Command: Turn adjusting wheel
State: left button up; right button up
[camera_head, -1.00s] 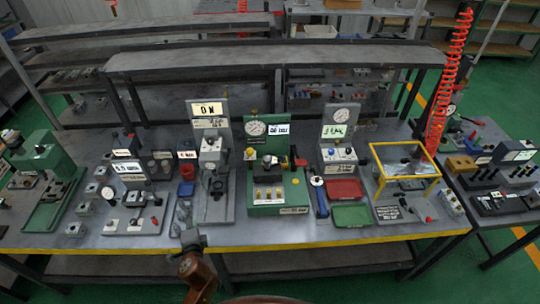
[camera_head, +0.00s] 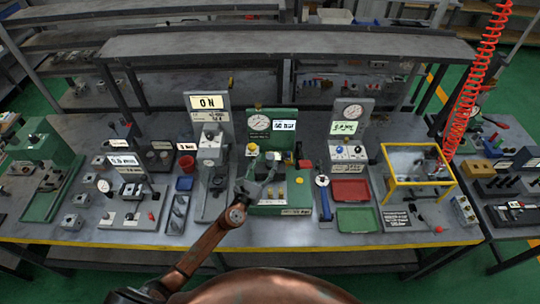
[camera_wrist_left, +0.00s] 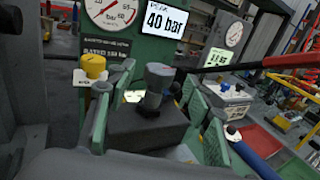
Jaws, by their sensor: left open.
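The green test stand (camera_head: 285,187) with a round gauge and a lit bar display stands mid-bench. My left gripper (camera_head: 262,168) is open at its front and covers part of it. In the left wrist view a grey knob (camera_wrist_left: 158,82) stands upright on a dark block between green plates (camera_wrist_left: 98,120); it may be the adjusting wheel. A yellow knob (camera_wrist_left: 93,66) stands to its left and a display (camera_wrist_left: 164,22) reads 40 bar. I cannot tell whether the fingers touch the grey knob. My right gripper is not in view.
A grey stand (camera_head: 208,150) with an ON sign is to the left. A blue-handled tool (camera_head: 325,198), a red tray (camera_head: 350,190) and a green tray (camera_head: 357,219) lie to the right. A yellow frame (camera_head: 420,182) stands farther right.

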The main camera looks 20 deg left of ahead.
aim_at(268, 160)
pick_arm(q)
jog(key=w, duration=0.3)
jog(key=shift+w+d, duration=0.35)
jog(key=shift+d, duration=0.05)
jog(key=shift+w, duration=0.35)
jog(key=c, duration=1.2)
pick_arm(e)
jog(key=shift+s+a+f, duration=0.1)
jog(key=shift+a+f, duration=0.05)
